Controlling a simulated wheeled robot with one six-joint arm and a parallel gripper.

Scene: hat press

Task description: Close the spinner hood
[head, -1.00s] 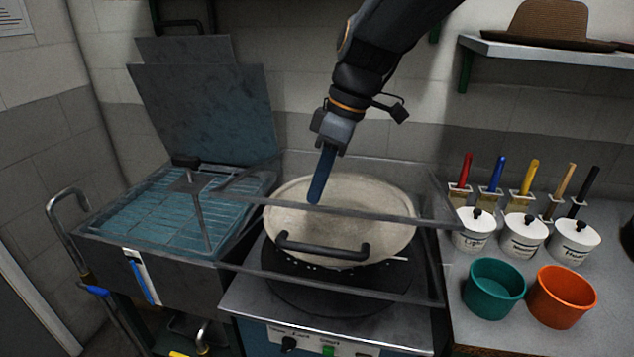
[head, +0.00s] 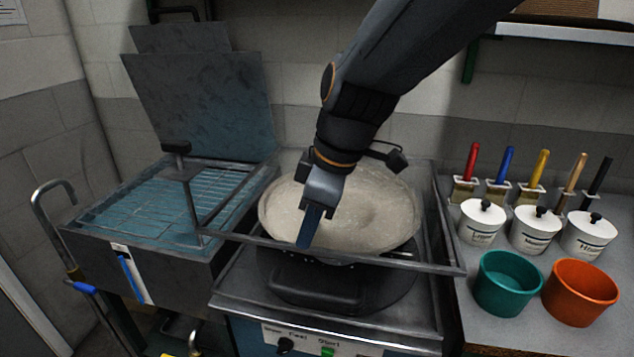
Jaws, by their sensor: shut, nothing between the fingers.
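The spinner hood (head: 390,262) is a clear box edged with grey metal bars, over the middle machine. Its top front bar crosses the head view just below my gripper. A dark handle (head: 318,290) shows on its front side. The hood sits low, and its lower front edge appears along the machine's front edge; I cannot tell whether a gap is left. My gripper (head: 307,235) is shut and empty, pointing down at the top front bar. Its tip overlaps the area just behind the bar; contact is unclear.
At left stands a blue-grey basin (head: 150,210) with a raised lid (head: 205,105). A thin post (head: 190,200) rises beside the hood. At right are white lidded pots (head: 482,225), a green tub (head: 505,285), an orange tub (head: 580,292) and brushes. A shelf (head: 560,32) is above.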

